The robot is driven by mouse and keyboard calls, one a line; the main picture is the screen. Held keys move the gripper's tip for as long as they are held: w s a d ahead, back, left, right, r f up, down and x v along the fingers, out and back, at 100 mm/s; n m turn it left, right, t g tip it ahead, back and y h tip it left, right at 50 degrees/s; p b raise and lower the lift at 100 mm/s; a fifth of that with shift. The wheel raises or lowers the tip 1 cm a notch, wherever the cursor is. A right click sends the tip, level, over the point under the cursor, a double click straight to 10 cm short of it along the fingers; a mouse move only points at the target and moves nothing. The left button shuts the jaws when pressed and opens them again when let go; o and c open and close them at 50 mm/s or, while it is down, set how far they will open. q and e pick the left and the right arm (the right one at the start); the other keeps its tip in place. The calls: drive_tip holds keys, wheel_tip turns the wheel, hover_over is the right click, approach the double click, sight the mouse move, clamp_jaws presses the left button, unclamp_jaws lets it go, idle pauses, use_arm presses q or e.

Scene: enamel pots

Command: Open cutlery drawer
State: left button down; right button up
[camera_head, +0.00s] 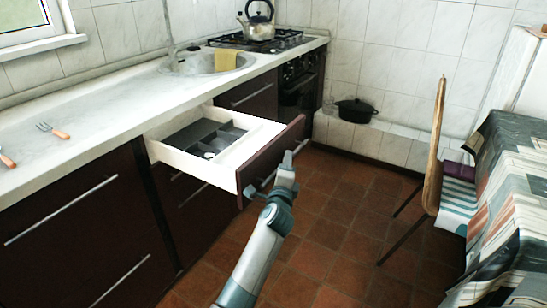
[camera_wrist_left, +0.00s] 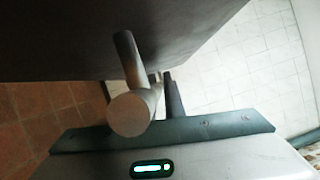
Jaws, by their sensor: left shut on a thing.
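The cutlery drawer stands pulled out from the dark cabinet, its white side wall (camera_head: 195,166) and dark front (camera_head: 275,155) showing. A dark grey divided tray (camera_head: 192,138) lies inside it, with small light items in one compartment. My left gripper (camera_head: 270,184) is at the outer face of the drawer front, shut on the drawer handle. In the left wrist view the round end of the metal handle (camera_wrist_left: 135,112) and its post show close up, under the dark drawer front (camera_wrist_left: 150,40). The fingers are partly hidden behind the handle. My right gripper is not in view.
The counter (camera_head: 90,110) holds a fork (camera_head: 53,130), a sink with a yellow cloth (camera_head: 226,60) and a kettle (camera_head: 258,22) on the stove. A chair (camera_head: 434,150) and a covered table (camera_head: 510,190) stand right. Tiled floor (camera_head: 345,220) between is clear.

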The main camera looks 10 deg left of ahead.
use_arm(q)
drive_tip(key=shift+s+d+f, duration=0.1)
drive_tip(key=shift+s+d, duration=0.1)
drive_tip(key=shift+d, duration=0.3)
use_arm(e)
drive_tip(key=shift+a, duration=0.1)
use_arm(q)
drive_tip(key=c, duration=1.8)
unclamp_jaws()
drive_tip(key=shift+c, duration=0.2)
drive_tip(key=shift+s, duration=0.1)
